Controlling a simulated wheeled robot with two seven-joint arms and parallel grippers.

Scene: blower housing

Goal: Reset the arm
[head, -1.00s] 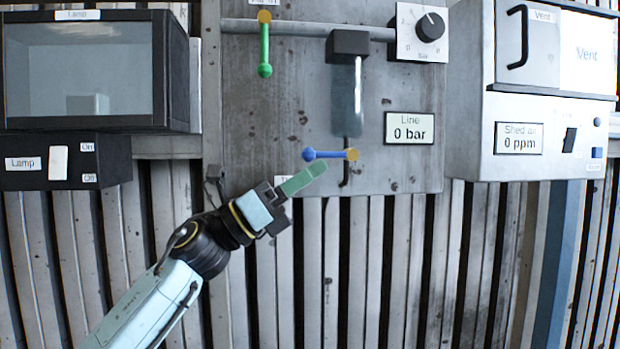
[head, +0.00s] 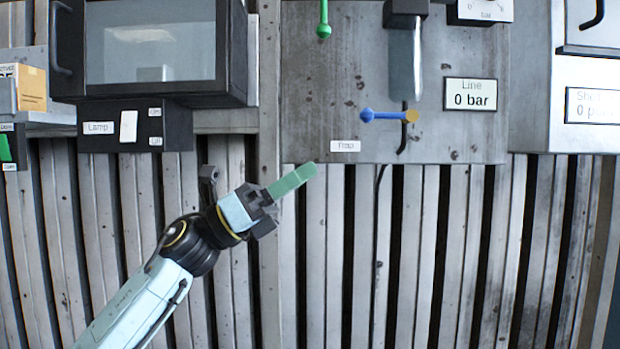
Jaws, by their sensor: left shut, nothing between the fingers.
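My left gripper (head: 296,178) comes in from the lower left, with its green fingers shut and empty. Its tips are just below the lower edge of the grey panel (head: 330,90), left of and below the blue lever (head: 382,115) and apart from it. The blue lever lies level, with its ball end to the left and a yellow pivot on the right. A label reading "Trap" (head: 345,146) is left of and below it. My right gripper does not show.
A green lever (head: 323,20) hangs at the panel's top. The line display (head: 470,94) reads 0 bar. A dark lamp cabinet (head: 152,45) is at the upper left, with its switch box (head: 133,126) below. Ribbed wall (head: 320,260) fills the lower area, which is otherwise clear.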

